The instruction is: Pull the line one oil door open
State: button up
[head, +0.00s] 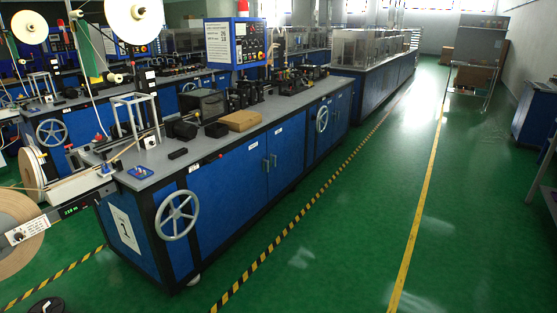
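The nearest machine bench (200,150) has blue cabinet doors along its long side. A sheet (125,228) on its end panel seems to bear a large 1. Two neighbouring doors, a left one (232,185) and a right one (287,155), meet at the middle with upright handles (270,161) side by side. Both look shut. Small white labels sit near the tops of the doors, too small to read, so I cannot tell which is the oil door. My gripper is not in view.
A grey handwheel (176,215) sticks out at the bench's near corner, another (322,119) farther along. Black-yellow floor tape (280,235) runs beside the bench. The green aisle (360,200) is clear. Large reels (20,232) stand at the left. A blue cabinet (536,110) stands far right.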

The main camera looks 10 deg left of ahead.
aim_at(285, 140)
jog(key=i, duration=1.65)
jog(key=u, duration=0.45)
jog(key=i, duration=0.85)
jog(key=u, duration=1)
jog(key=i, duration=0.9)
jog(key=u, duration=0.4)
